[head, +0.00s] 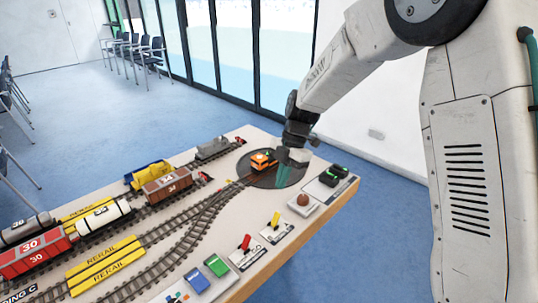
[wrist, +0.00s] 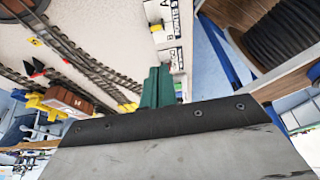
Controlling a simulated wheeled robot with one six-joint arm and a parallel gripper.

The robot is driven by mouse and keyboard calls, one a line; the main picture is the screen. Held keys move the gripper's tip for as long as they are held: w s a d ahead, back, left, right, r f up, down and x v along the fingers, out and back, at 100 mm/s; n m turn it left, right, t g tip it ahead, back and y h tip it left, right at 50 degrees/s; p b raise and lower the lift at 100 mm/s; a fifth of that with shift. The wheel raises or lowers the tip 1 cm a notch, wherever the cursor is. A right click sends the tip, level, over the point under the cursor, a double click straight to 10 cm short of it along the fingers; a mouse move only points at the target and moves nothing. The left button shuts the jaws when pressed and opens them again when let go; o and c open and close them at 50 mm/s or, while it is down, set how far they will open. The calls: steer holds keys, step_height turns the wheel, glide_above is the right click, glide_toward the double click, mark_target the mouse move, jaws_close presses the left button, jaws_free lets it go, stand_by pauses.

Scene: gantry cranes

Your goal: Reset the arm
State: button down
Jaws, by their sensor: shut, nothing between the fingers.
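My gripper (head: 281,170) has green fingers and points down over the right part of the dark turntable (head: 262,182) at the far end of the layout table. In the wrist view the green fingers of my gripper (wrist: 158,84) are together, with nothing between them. An orange locomotive (head: 263,160) sits on the turntable, just left of the fingers. I cannot tell exactly how high the fingertips are above the table.
A black box with green buttons (head: 333,175) and a brown knob (head: 303,199) lie to the right. Yellow (head: 275,220) and red (head: 245,243) levers stand nearer. Wagons such as the brown one (head: 167,186) stand on the tracks.

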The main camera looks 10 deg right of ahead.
steer(key=s+d+r+m+t+h, duration=0.1)
steer(key=s+d+r+m, duration=0.3)
steer(key=s+m, duration=0.4)
steer(key=s+d+r+m+t+h, duration=0.1)
steer(key=s+d+r+m, duration=0.4)
steer(key=s+m, duration=0.4)
steer(key=s+d+r+m+t+h, duration=0.1)
steer(key=s+d+r+m, duration=0.4)
steer(key=s, duration=1)
step_height(320, 180, up, 2)
steer(key=m+t, duration=0.1)
steer(key=m, duration=0.2)
steer(key=shift+s, duration=0.4)
